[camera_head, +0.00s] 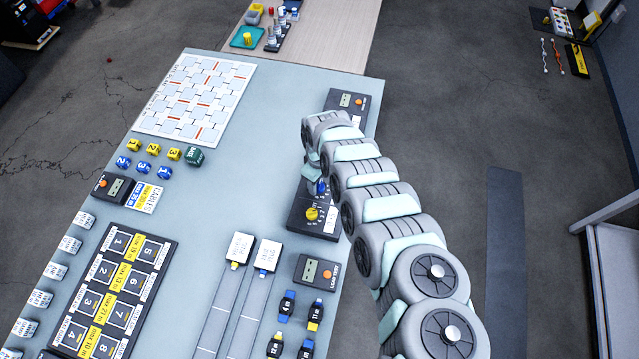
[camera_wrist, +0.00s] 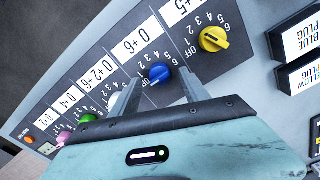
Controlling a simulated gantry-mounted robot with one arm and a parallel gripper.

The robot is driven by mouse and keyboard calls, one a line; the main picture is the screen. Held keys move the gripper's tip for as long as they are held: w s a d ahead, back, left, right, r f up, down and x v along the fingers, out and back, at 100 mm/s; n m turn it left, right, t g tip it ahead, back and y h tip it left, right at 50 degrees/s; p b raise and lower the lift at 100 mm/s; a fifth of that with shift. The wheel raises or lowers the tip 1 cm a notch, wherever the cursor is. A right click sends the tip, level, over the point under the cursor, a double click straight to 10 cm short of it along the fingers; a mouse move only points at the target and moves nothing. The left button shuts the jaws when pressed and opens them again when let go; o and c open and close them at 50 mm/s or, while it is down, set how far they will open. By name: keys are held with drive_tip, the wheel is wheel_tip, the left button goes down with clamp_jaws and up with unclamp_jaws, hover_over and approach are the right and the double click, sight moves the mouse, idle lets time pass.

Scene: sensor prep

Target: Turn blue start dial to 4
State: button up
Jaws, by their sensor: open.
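The blue start dial (camera_wrist: 158,73) is on a dark panel in the wrist view, beside a label reading "0+6" and a printed number scale. My gripper (camera_wrist: 160,88) is open, with one finger on each side of the blue dial. I cannot tell whether the fingers touch it. In the head view my gripper (camera_head: 312,174) is over the dial panel (camera_head: 298,222), and the blue dial (camera_head: 320,188) shows only in part beside it. The pointer direction of the blue dial is hard to read.
A yellow dial (camera_wrist: 214,39) sits close to the blue one on the same panel. A green dial (camera_wrist: 87,118) and a pink dial (camera_wrist: 64,137) are on the other side. White labelled boxes (camera_head: 238,247) stand on the table below the panel in the head view.

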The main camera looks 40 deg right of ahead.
drive_tip(key=shift+f, duration=0.9)
clamp_jaws()
